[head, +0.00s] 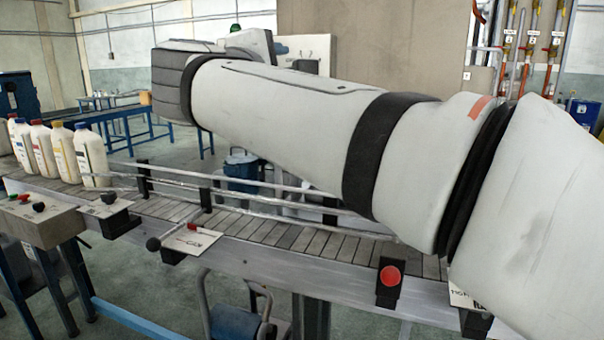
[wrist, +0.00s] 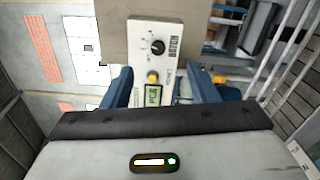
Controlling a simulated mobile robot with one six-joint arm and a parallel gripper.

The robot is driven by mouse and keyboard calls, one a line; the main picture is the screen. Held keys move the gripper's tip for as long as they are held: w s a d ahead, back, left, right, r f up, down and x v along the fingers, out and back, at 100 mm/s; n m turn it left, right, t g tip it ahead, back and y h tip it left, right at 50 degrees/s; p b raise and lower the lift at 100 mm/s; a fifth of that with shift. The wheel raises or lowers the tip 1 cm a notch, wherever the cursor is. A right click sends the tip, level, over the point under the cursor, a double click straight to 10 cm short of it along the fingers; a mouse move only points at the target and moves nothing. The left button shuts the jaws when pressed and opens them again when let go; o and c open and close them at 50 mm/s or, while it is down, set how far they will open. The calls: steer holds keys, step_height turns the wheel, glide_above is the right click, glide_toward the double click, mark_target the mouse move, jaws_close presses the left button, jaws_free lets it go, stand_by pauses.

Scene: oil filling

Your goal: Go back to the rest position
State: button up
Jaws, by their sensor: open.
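My gripper (wrist: 160,82) shows in the wrist view as two blue fingers standing apart, with nothing held between them. A white control panel (wrist: 169,38) labelled BATCH, with a black knob (wrist: 158,47), a yellow button (wrist: 153,77) and a small green display (wrist: 153,95), appears beyond and between the fingers. I cannot tell the distance to it. In the head view my arm reaches from the right edge to the upper left, above the conveyor (head: 262,228). The fingers are hidden in that view.
Several capped bottles (head: 91,155) stand on the conveyor's left end, beside metal guide rails (head: 240,187). Control boxes (head: 38,222) and a red button (head: 390,276) line its front edge. A blue bin (head: 242,165) stands behind. Pipes with orange handles (head: 530,45) rise at the back right.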

steer(key=s+d+f+m+g+p, duration=0.3)
steer(key=d+f+m+g+p, duration=0.35)
steer(key=d+f, duration=0.75)
steer(key=s+d+f+m+g+y+p, duration=0.2)
steer(key=s+f+m+g+y+p, duration=0.1)
steer(key=s+f, duration=0.5)
steer(key=s+d+f+m+g+y+p, duration=0.2)
steer(key=s+f+m+g+y+p, duration=0.1)
steer(key=s+f, duration=0.5)
steer(key=m+g+p, duration=0.1)
steer(key=m+g, duration=0.1)
steer(key=m, duration=0.1)
steer(key=shift+d+p, duration=0.3)
steer(key=shift+p, duration=0.1)
steer(key=shift+s+m, duration=0.1)
steer(key=shift+m, duration=0.15)
steer(key=shift+c, duration=0.4)
